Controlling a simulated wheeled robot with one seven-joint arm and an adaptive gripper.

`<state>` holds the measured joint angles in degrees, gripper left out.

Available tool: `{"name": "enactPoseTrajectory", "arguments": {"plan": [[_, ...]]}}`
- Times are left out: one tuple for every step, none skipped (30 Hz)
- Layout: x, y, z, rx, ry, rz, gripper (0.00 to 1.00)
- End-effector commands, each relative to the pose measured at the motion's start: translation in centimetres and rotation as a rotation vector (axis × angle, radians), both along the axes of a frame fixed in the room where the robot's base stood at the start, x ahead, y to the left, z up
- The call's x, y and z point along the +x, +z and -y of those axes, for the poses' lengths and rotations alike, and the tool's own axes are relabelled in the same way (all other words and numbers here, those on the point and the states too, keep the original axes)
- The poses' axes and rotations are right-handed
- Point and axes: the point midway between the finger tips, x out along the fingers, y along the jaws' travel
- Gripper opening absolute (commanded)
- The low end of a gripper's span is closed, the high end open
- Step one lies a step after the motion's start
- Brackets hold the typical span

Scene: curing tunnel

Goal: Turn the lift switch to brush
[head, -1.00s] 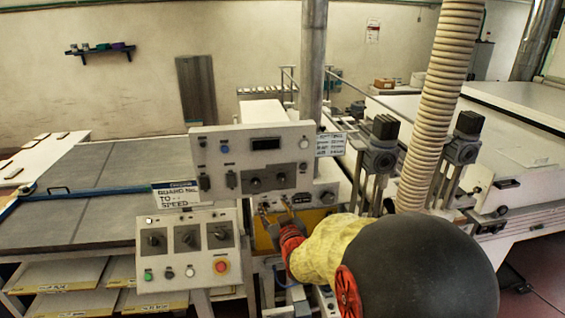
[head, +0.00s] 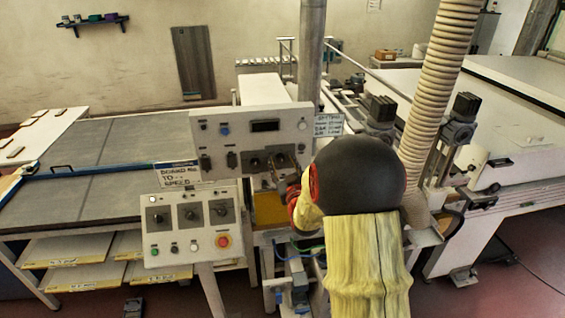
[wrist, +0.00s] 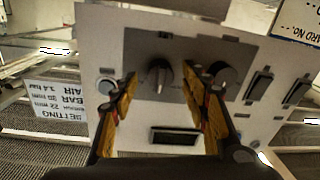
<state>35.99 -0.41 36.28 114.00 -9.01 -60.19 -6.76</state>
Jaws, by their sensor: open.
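A grey upper panel (head: 212,128) carries two dark rotary knobs side by side, a left knob (head: 253,163) and a right knob (head: 279,160). My gripper (head: 285,174) is at the right knob, which it partly hides in the head view. The wrist view is upside down. There the right knob (wrist: 159,74) lies between my open yellow-and-black fingers, which show gaps to it on both sides. The other knob (wrist: 222,74) is just beyond one finger. I cannot read any lettering that tells which knob is the lift switch.
A lower panel (head: 160,232) has several rotary switches, small buttons and a red button (head: 223,241). A display (wrist: 175,137) sits by the knobs. A setting sign (wrist: 62,100) and a board sign (head: 176,176) flank the upper panel. A ribbed hose (head: 432,100) stands to the right.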

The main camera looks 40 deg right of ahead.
Motion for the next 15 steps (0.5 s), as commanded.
{"name": "enactPoseTrajectory", "arguments": {"plan": [[0.26, -0.01, 0.12, 0.0, 0.0, 0.0, 0.46], [0.33, -0.01, 0.16, 0.0, 0.0, 0.0, 0.46], [0.4, -0.02, 0.2, 0.0, 0.0, 0.0, 0.46], [0.44, -0.03, 0.21, 0.0, 0.0, 0.0, 0.46], [0.46, -0.02, 0.23, 0.0, 0.0, 0.0, 0.46], [0.47, -0.02, 0.23, 0.0, 0.0, 0.0, 0.46], [0.47, -0.02, 0.23, 0.0, 0.0, 0.0, 0.46], [0.46, -0.02, 0.23, 0.0, 0.0, 0.0, 0.46], [0.46, -0.02, 0.23, 0.0, 0.0, 0.0, 0.46], [0.45, -0.02, 0.22, 0.0, 0.0, 0.0, 0.46], [0.45, -0.02, 0.22, 0.0, 0.0, 0.0, 0.46], [0.45, -0.02, 0.22, 0.0, 0.0, 0.0, 0.43], [0.45, -0.02, 0.22, 0.0, 0.0, 0.0, 0.42], [0.45, -0.02, 0.22, 0.0, 0.0, 0.0, 0.4], [0.44, -0.02, 0.22, 0.0, 0.0, 0.0, 0.38]]}}
